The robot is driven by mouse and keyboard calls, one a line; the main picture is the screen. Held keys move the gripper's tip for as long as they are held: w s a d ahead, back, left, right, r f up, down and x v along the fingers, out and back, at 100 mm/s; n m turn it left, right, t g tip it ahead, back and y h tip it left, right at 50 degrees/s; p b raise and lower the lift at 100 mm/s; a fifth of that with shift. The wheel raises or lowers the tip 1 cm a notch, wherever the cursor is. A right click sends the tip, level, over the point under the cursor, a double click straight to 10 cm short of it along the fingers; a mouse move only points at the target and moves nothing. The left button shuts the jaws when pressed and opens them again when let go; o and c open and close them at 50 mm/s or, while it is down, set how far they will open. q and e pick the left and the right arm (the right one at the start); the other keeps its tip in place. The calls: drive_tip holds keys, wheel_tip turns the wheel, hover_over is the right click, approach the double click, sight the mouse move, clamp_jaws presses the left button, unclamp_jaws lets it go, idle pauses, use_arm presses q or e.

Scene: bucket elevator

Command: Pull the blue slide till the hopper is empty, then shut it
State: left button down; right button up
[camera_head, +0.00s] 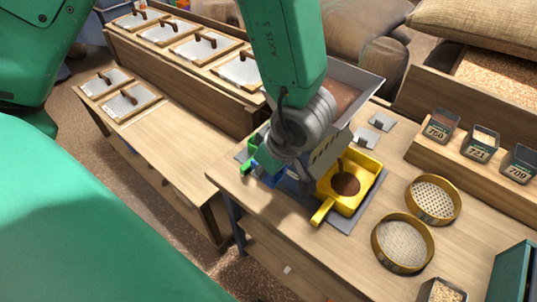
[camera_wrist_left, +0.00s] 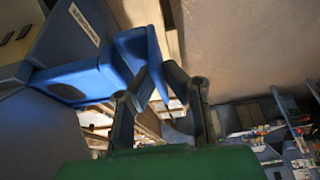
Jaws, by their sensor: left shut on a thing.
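The grey hopper (camera_head: 368,79) stands on the table behind my left arm, with brown grain inside. My arm hides part of it. A yellow scoop (camera_head: 372,168) sits under the spout with a small brown pile in it, and a thin brown stream seems to fall into it. The blue slide (camera_wrist_left: 75,80) shows in the left wrist view, with its upright blue handle at my fingers. My left gripper (camera_head: 262,163) is shut on the blue slide; its dark fingers (camera_wrist_left: 157,76) also show in the wrist view. My right gripper is not in view.
Two round sieves (camera_head: 433,199) lie to the right of the scoop. Numbered cups (camera_head: 481,143) stand on a wooden ledge at the right. Lidded bins (camera_head: 200,47) line the back left. The side table (camera_head: 160,126) at left has bare room.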

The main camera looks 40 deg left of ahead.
use_arm(q)
drive_tip(key=c, duration=1.7)
unclamp_jaws()
drive_tip(key=shift+s+a, duration=0.15)
drive_tip(key=shift+s, duration=0.05)
drive_tip(key=v, duration=1.1)
drive_tip(key=shift+r, duration=0.4)
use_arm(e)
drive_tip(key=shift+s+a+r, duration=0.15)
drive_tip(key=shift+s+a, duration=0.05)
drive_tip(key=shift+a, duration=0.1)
use_arm(q)
drive_tip(key=shift+a, duration=0.2)
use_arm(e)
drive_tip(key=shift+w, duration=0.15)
use_arm(q)
drive_tip(key=shift+d, duration=0.15)
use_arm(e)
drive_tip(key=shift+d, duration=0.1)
